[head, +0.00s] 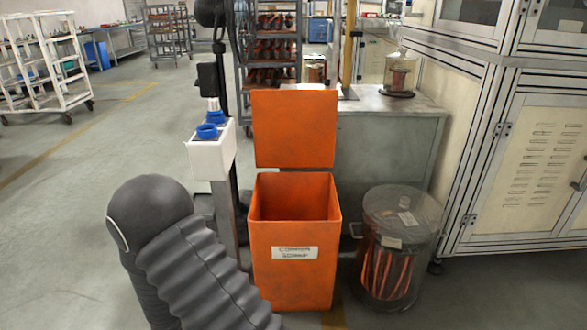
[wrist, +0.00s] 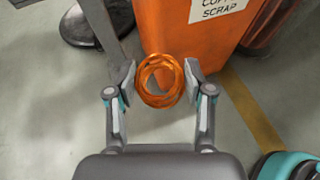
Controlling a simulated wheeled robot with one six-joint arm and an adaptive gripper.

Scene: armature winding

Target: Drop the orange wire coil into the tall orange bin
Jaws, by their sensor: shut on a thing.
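The tall orange bin (head: 295,245) stands upright in the middle of the head view, with its lid (head: 294,129) raised at the back and its top open. Its label reads copper scrap. The bin's lower front also shows at the top of the wrist view (wrist: 190,40). The orange wire coil (wrist: 160,62) is a round ring of wire between the fingers of my gripper (wrist: 160,82) in the wrist view. My gripper is shut on the coil, which appears in front of the bin's face. Neither gripper nor coil shows in the head view.
A clear lidded drum (head: 397,255) with copper coils stands right of the bin. A post with a white box (head: 211,152) and blue items stands to the left. A grey cabinet (head: 385,160) is behind. The floor at left is open.

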